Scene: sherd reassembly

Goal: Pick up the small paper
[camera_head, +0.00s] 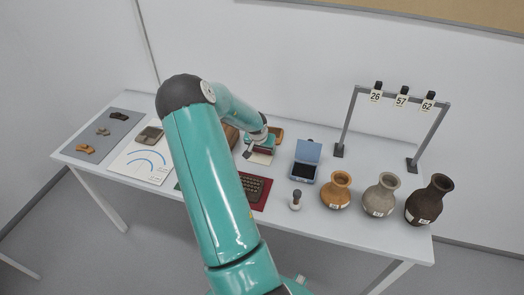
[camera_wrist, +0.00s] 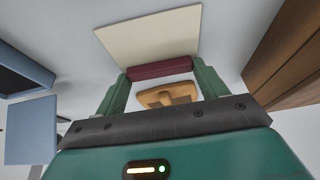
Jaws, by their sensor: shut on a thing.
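The small paper (camera_wrist: 150,35) is a cream sheet with a dark red bar (camera_wrist: 163,69) along its near edge in the wrist view. My gripper (camera_wrist: 162,82) has its two green fingers against the ends of this bar, with the cream sheet extending beyond the fingertips. In the head view the paper (camera_head: 260,157) shows below my gripper (camera_head: 263,146), partly hidden by the arm. I cannot tell whether the sheet touches the table. A tan object (camera_wrist: 167,95) appears between the fingers in the wrist view.
A blue open box (camera_head: 305,161) stands right of my gripper, with a small stamp-like object (camera_head: 296,199) in front. Three vases (camera_head: 381,194) stand farther right, near a frame with numbered tags (camera_head: 401,97). A brown wooden object (camera_wrist: 290,50) is close on the right in the wrist view.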

